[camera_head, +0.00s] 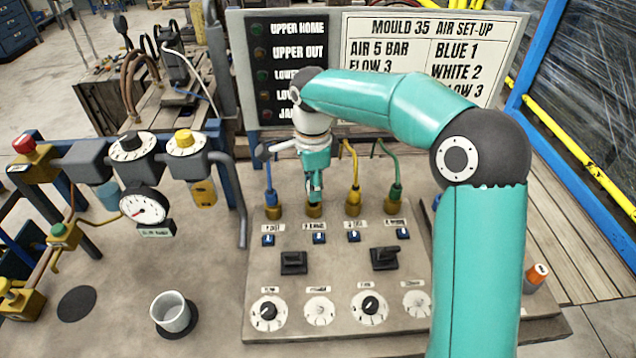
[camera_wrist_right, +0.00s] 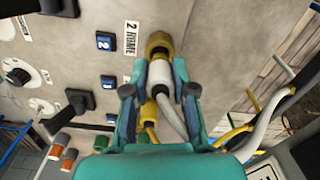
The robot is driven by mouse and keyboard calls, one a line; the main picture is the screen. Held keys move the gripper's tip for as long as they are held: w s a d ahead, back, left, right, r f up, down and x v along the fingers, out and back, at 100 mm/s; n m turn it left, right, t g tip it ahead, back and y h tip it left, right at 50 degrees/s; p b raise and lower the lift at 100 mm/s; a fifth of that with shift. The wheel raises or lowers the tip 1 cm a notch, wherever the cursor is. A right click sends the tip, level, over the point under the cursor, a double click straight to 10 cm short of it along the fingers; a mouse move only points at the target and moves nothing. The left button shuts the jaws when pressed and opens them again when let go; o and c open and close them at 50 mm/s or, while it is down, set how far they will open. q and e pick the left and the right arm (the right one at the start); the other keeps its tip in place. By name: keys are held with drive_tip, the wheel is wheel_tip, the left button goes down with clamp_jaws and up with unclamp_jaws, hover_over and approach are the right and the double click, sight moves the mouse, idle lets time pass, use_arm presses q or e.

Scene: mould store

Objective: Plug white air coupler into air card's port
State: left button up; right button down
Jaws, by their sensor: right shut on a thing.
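The air card (camera_head: 432,58) stands at the back and reads "WHITE 2" under "BLUE 1". My right gripper (camera_head: 314,188) is over the second brass port (camera_head: 314,210) of the panel. In the right wrist view the right gripper (camera_wrist_right: 164,82) is shut around the white coupler (camera_wrist_right: 180,75), with its pale hose trailing back between the fingers. The coupler's front end meets the brass port (camera_wrist_right: 158,42) beside the label with a "2". I cannot tell how deep it sits. My left gripper is not in view.
Blue (camera_head: 270,197), yellow (camera_head: 353,197) and green (camera_head: 395,190) couplers stand in the neighbouring ports, close on both sides. Switches and dials (camera_head: 369,306) fill the panel's front. A white cup (camera_head: 171,313) and a pressure gauge (camera_head: 143,205) are at the left.

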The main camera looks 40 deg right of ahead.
drive_tip(key=shift+f+b, duration=0.75)
drive_tip(key=shift+f, duration=0.45)
idle(1.6)
drive_tip(key=c, duration=0.9)
unclamp_jaws()
drive_tip(key=shift+o, duration=0.2)
drive_tip(key=o, duration=0.4)
drive_tip(key=shift+w+r, duration=0.1)
drive_tip(key=shift+r, duration=0.05)
drive_tip(key=shift+r+p, duration=3.25)
drive_tip(key=shift+r, duration=0.45)
